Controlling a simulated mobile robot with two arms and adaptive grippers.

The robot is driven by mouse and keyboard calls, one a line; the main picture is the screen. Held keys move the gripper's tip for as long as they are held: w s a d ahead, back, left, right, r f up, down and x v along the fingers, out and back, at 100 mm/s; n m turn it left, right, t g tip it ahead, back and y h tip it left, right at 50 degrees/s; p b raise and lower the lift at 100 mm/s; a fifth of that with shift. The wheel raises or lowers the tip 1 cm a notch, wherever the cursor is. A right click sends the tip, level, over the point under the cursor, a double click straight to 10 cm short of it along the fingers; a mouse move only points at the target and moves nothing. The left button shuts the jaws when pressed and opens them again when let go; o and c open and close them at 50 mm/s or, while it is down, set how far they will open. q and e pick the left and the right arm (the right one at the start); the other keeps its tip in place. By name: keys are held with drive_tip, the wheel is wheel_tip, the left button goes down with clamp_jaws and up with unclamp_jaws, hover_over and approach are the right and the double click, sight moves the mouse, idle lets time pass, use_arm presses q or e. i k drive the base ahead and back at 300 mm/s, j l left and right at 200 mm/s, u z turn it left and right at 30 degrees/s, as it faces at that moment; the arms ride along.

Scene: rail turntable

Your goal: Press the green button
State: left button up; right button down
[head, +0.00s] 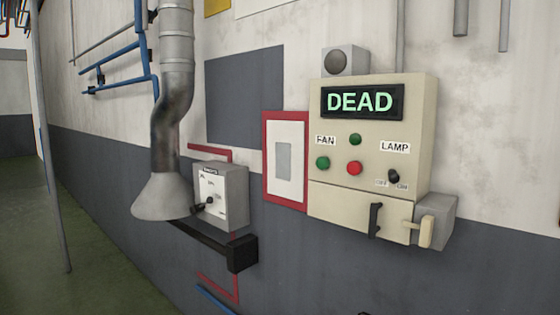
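A beige control box (325,195) is mounted on the wall at the right. A round green button (323,163) sits under its FAN label, left of a red button (354,168). A second, smaller green round piece (355,140) is above the red one; I cannot tell whether it is a button or a lamp. A lit display (362,102) above them reads DEAD in green. Neither of my grippers is recognisable in the head view, and nothing covers the buttons.
A LAMP switch (394,177) is at the box's right. A black handle (375,220) and a beige lever (426,232) stick out below. A grey switch box (222,195), a metal duct hood (160,197) and a black bracket (240,253) protrude at the left. The floor (95,270) looks clear.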

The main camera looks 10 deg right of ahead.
sight(323, 163)
drive_tip(key=i+j, duration=0.15)
drive_tip(key=j, duration=0.15)
drive_tip(key=i+j, duration=0.1)
drive_tip(key=j, duration=0.2)
drive_tip(key=i+j+z, duration=0.1)
drive_tip(key=j, duration=0.25)
drive_tip(key=i+j, duration=0.15)
drive_tip(key=j, duration=0.15)
